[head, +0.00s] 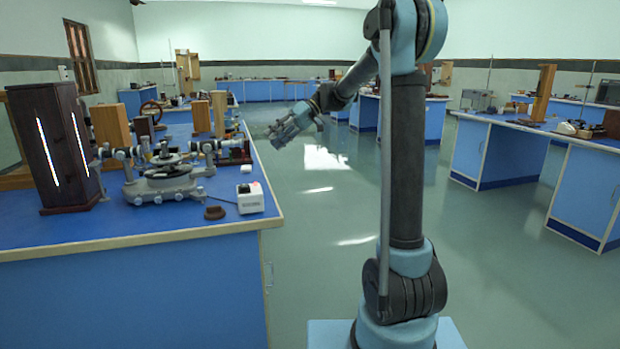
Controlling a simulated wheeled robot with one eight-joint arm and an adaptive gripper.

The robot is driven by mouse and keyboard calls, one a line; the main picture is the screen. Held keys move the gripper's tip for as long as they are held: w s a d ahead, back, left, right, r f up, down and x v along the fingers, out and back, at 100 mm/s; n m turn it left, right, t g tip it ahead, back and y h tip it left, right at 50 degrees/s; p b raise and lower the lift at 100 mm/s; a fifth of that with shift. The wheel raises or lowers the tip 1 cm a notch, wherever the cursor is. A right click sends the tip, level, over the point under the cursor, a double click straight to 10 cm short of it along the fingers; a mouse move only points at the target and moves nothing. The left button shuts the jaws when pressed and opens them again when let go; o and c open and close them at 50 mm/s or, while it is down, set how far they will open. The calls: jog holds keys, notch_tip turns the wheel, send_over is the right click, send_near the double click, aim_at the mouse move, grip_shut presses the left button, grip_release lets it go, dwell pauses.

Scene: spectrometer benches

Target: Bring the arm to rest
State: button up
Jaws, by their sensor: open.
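My arm stands upright at the right of centre in the head view, with its upper link bent over to the left. My gripper (287,130) is at the end of that link, over the aisle just right of the left bench's edge. It points left and down and is open, with nothing seen between its fingers. It looks apart from the bench and the instruments, though the depth gap is hard to judge.
The blue left bench (130,228) holds a spectrometer (168,180), a dark lamp box (55,145) with lit slits, a white box (250,198) and a small brown disc (214,212). Another bench (512,150) stands at right. The floor (318,235) between is clear.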

jog(key=s+d+f+m+t+h, duration=0.2)
jog(key=s+d+f+m+h, duration=0.1)
jog(key=s+d+f, duration=0.5)
jog(key=s+d+f+m+t+h, duration=0.2)
jog(key=s+d+f, duration=0.6)
jog(key=s+d, duration=0.4)
jog(key=s+d+f+m+t+h, duration=0.2)
jog(key=s+d+f+m+h, duration=0.3)
jog(key=s+d+f, duration=0.3)
jog(key=s+d, duration=0.3)
jog(key=s, duration=0.3)
jog(key=shift+f+t, duration=0.25)
jog(key=shift+t, duration=0.05)
jog(key=shift+w+f, duration=0.2)
jog(key=shift+w, duration=0.2)
